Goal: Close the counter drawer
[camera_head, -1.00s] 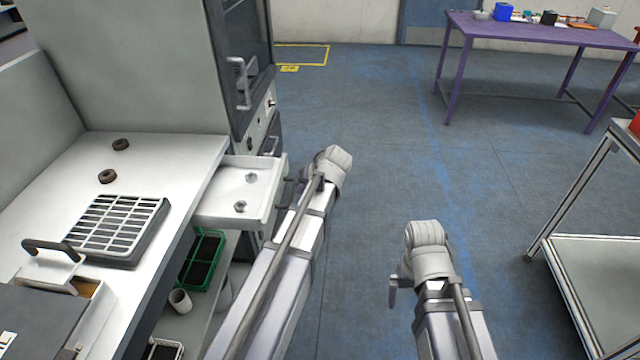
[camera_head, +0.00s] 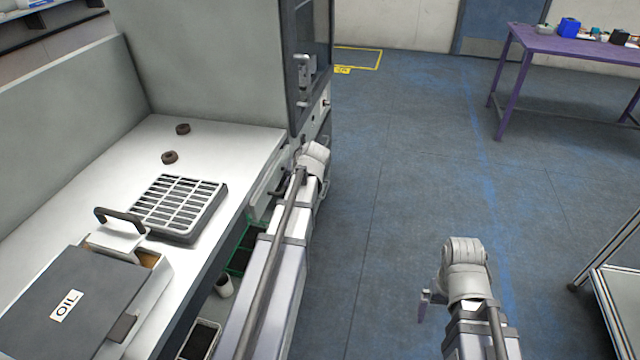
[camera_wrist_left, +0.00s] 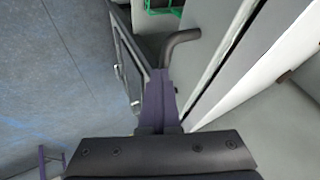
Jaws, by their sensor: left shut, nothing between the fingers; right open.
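The counter drawer front (camera_head: 264,190) sits in under the white counter top (camera_head: 240,150), flush or nearly so. None of its inside shows in the head view. In the left wrist view, the dark curved drawer handle (camera_wrist_left: 182,42) stands out from the pale drawer front (camera_wrist_left: 208,50). My left gripper (camera_wrist_left: 158,82) is shut and empty, with its fingertips right beside the handle. Whether they touch it I cannot tell. In the head view my left arm hides most of that gripper. My right gripper (camera_head: 425,302) is open and empty over the floor, far from the drawer.
The counter holds a grey slotted rack (camera_head: 178,207), two dark rings and an OIL box (camera_head: 70,300). A tall grey cabinet (camera_head: 210,60) stands behind. A green basket (camera_head: 243,255) sits below. A purple table (camera_head: 560,45) is far right. The floor between is clear.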

